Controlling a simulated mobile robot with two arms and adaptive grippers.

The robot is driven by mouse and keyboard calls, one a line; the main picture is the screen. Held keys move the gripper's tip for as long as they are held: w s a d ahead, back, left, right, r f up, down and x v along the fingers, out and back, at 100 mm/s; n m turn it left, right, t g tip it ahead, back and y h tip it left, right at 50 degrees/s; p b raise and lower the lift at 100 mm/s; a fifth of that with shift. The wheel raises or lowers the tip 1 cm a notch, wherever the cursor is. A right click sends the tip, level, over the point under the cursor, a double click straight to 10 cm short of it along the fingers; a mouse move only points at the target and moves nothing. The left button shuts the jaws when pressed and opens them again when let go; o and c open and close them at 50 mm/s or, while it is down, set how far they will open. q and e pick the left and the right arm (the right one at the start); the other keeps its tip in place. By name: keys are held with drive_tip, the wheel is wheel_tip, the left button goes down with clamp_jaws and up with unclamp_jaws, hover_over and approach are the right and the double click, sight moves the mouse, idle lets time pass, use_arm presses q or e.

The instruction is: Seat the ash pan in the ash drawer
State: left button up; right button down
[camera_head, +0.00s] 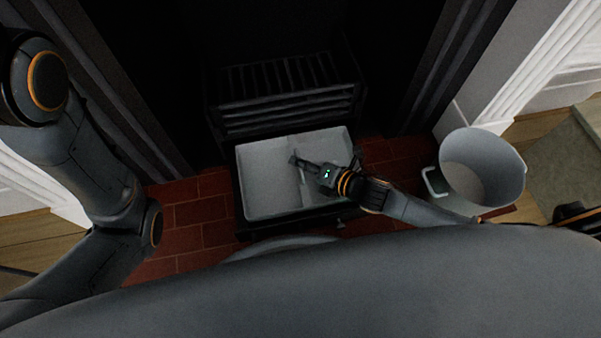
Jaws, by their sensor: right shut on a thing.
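The ash pan (265,183) is a light grey rectangular tray with a raised strip across its middle. It lies within the dark frame of the pulled-out ash drawer (290,222), below the grate. I cannot tell whether its base rests fully on the drawer floor. My right gripper (298,162) reaches in from the right over the pan and is shut on the strip at its middle; the fingers hide part of it. My left arm shows at the left, but its gripper is out of view.
The black slatted grate (285,95) stands directly behind the drawer. A light grey bucket (482,172) with a side handle stands to the right on the hearth. Red tiles (200,215) are clear left of the drawer. Dark fireplace sides flank the opening.

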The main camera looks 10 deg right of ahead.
wheel_tip(320, 180, down, 3)
drive_tip(key=shift+f+b, duration=0.15)
drive_tip(key=shift+b, duration=1.1)
drive_tip(key=shift+f+b, duration=0.3)
drive_tip(key=shift+f, duration=0.05)
drive_tip(key=shift+r, duration=0.1)
drive_tip(key=c, duration=1.9)
unclamp_jaws()
drive_tip(key=shift+f, duration=0.25)
drive_tip(key=o, duration=0.5)
drive_tip(key=shift+c, duration=0.2)
